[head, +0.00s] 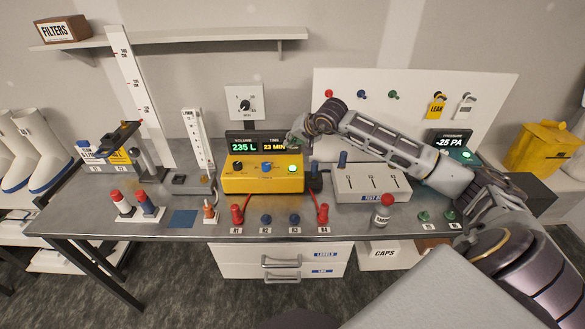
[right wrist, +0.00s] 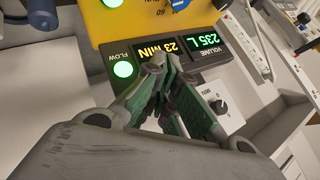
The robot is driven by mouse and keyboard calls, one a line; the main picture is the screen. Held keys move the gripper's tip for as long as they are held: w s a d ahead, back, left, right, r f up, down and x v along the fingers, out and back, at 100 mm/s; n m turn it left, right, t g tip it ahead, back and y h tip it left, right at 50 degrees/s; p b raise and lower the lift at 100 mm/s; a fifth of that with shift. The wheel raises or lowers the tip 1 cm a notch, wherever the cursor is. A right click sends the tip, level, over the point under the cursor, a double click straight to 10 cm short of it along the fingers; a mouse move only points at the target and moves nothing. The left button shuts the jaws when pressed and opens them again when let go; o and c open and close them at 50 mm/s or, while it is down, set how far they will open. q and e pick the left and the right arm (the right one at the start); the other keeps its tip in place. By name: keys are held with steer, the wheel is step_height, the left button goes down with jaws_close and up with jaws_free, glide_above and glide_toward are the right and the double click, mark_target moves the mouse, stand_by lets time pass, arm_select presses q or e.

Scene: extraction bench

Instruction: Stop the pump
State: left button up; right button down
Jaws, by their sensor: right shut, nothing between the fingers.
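The pump (head: 235,185) is a yellow box at the middle of the bench, with a black knob (head: 238,165), a blue knob (head: 266,167) and a glowing green round button or lamp (head: 292,169) on top. Its dark display (head: 243,143) reads 235 L and 23 MIN; in the right wrist view a lit green FLOW lamp (right wrist: 123,69) sits beside the minutes. My right gripper (head: 293,137) is shut and empty, near the display's right end. In the right wrist view its closed fingertips (right wrist: 163,66) overlap the display's edge; contact cannot be told. My left gripper is not in view.
A grey box with switches (head: 372,184) stands right of the pump, under my right arm. Red and blue posts, including a red one (head: 237,214), line the front edge. A wall panel (head: 244,101) with a dial hangs behind. A tall flowmeter stand (head: 197,145) is left.

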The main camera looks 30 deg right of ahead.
steer(key=shift+d+r+h, duration=0.2)
steer(key=shift+d+h, duration=0.2)
steer(key=shift+d, duration=0.55)
steer(key=shift+f, duration=0.1)
steer(key=b, duration=0.2)
glide_above(295, 166)
steer(key=shift+a+f, duration=0.1)
steer(key=shift+f, duration=2.8)
steer(key=shift+f+b, duration=1.4)
steer(key=shift+b, duration=0.05)
steer(key=shift+f, duration=0.1)
steer(key=shift+f+b, duration=0.35)
steer(key=shift+b, duration=0.35)
